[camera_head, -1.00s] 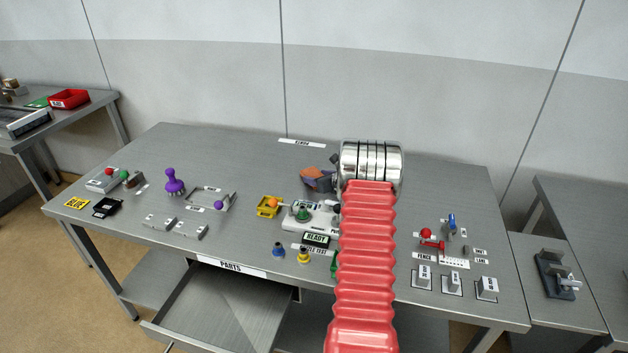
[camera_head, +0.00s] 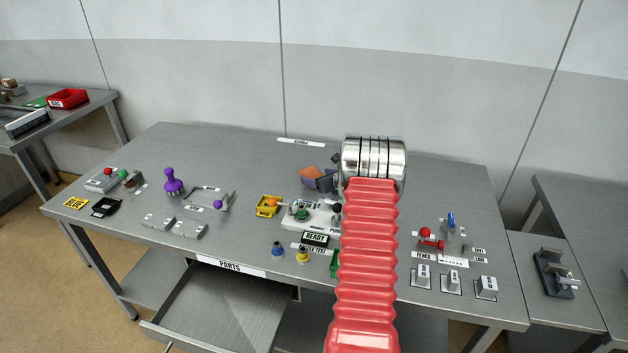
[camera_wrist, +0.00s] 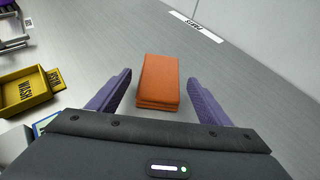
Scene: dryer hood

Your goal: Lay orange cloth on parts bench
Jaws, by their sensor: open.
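The orange cloth (camera_wrist: 158,82) is a folded block on the grey metal bench top. In the wrist view it lies between the two purple fingers of my gripper (camera_wrist: 160,97), with bare bench showing on both sides of it. My gripper is open and the fingers do not visibly touch the cloth. In the head view, part of the orange cloth (camera_head: 312,173) shows beside my gripper (camera_head: 322,180), partly hidden by it.
A yellow WASH tray (camera_wrist: 25,93) is left of my gripper in the wrist view. In the head view, a purple knob (camera_head: 173,182), a yellow tray (camera_head: 267,206) and a READY sign (camera_head: 315,239) stand on the bench. An open drawer (camera_head: 225,310) juts out below. The bench's back left is clear.

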